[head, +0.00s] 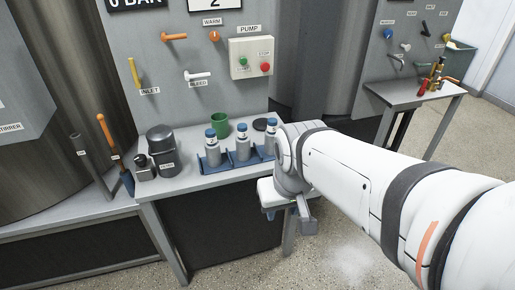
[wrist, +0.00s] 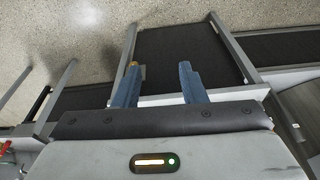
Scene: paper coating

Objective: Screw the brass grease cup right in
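My gripper (wrist: 160,75) is open and empty in the wrist view, its two blue fingers well apart over the floor and a dark table panel. A small brass-coloured bit (wrist: 133,64) shows at the tip of the left finger. It is too small and too covered to tell whether it is the grease cup. In the head view my gripper is mostly hidden by my wrist, in front of the bench's right end. No grease cup can be made out for sure in the head view.
The bench (head: 190,180) holds blue-capped bottles (head: 242,148) in a blue tray, a green cup (head: 220,125) and a dark canister (head: 160,139). A panel (head: 180,65) with handles and a pump box (head: 251,57) stands behind. A side table (head: 405,95) bears red and brass-coloured parts (head: 437,77).

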